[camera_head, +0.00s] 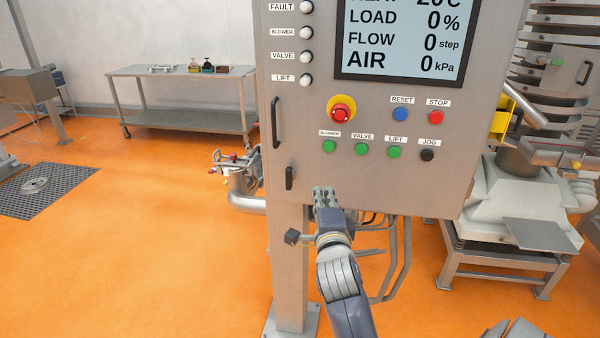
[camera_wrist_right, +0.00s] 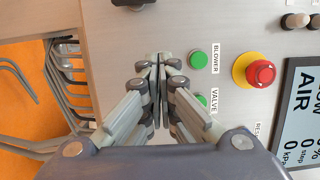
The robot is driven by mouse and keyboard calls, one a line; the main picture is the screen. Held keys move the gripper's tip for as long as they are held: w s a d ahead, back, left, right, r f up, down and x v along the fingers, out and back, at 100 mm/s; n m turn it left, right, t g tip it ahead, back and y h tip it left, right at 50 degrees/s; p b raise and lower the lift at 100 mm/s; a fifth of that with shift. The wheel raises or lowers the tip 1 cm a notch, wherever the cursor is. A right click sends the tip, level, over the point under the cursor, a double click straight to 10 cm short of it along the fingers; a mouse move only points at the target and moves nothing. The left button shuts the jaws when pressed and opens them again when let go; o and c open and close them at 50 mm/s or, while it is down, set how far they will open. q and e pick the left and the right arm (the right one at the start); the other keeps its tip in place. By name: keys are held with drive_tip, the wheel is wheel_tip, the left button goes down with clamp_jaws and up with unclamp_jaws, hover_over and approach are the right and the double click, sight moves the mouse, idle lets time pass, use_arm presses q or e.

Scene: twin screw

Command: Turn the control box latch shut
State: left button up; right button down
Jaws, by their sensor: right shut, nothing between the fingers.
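The control box (camera_head: 350,150) is a grey metal cabinet on a post. Its latch (camera_head: 290,178) is a small black handle at the lower left of the front, standing roughly upright. In the right wrist view, a dark part that looks like the latch (camera_wrist_right: 133,4) is cut off by the top edge. My right gripper (camera_head: 323,190) is in front of the box's lower edge, to the right of the latch and apart from it. Its fingers (camera_wrist_right: 160,58) are shut together with nothing between them. My left gripper is not in view.
A longer black door handle (camera_head: 275,122) sits above the latch. Green buttons (camera_head: 363,149) and a red emergency stop (camera_head: 341,112) are close above the gripper. Pipes (camera_head: 385,255) run below the box. A steel table (camera_head: 190,100) stands behind. The orange floor at left is mostly clear.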

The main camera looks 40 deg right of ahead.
sight(302, 165)
drive_tip(key=p+x, duration=0.4)
drive_tip(key=x, duration=0.6)
drive_tip(key=shift+w+r, duration=0.15)
drive_tip(key=shift+w, duration=0.05)
drive_tip(key=shift+w+a+p, duration=0.65)
drive_tip(key=shift+w+a, duration=0.15)
drive_tip(key=shift+a, duration=0.05)
drive_tip(key=shift+w+a, duration=0.6)
drive_tip(key=shift+f, duration=0.2)
